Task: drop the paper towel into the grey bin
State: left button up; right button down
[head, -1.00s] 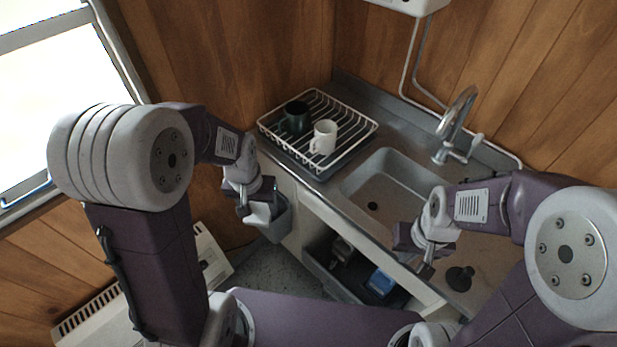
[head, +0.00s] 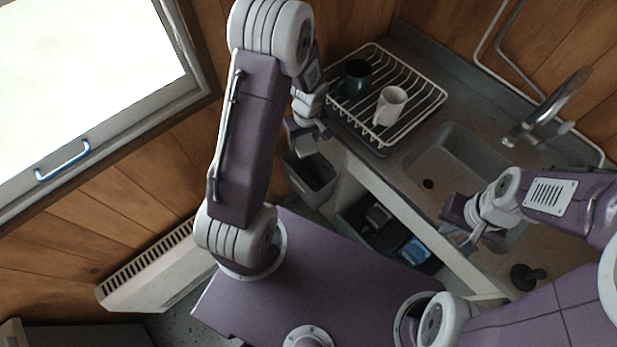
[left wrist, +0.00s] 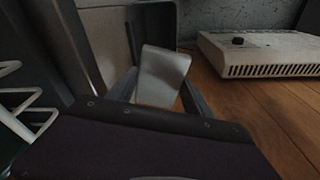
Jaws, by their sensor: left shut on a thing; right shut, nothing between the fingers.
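The paper towel (left wrist: 160,78) is a pale, creased piece held between the fingertips of my left gripper (left wrist: 158,92) in the left wrist view. In the head view my left gripper (head: 306,138) is shut on it, just above and behind the grey bin (head: 312,178) in the picture. The bin hangs or stands at the left end of the counter, its opening partly visible below the gripper. I cannot tell whether the towel is over the opening. My right gripper (head: 462,240) is shut and empty, near the front edge of the sink.
A white dish rack (head: 432,107) holds a dark green mug (head: 355,78) and a white mug (head: 390,105). The sink (head: 450,160) and tap (head: 555,105) are to the right. A white heater (head: 150,268) stands along the left wall.

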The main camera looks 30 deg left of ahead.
pick_arm(q)
jog(key=shift+s+d+f+b, duration=0.1)
jog(key=shift+d+f+b, duration=0.1)
jog(key=shift+f+b, duration=0.1)
notch_tip(320, 180, down, 5)
jog(key=b, duration=0.4)
jog(key=shift+f, duration=0.15)
jog(key=o, duration=1.7)
jog(key=shift+c, duration=0.2)
jog(key=r, duration=0.3)
jog(key=r+p, duration=0.1)
jog(key=r, duration=0.2)
jog(key=d+r, duration=0.1)
jog(key=r, duration=0.1)
jog(key=shift+s+r, duration=0.4)
jog(key=shift+r, duration=0.15)
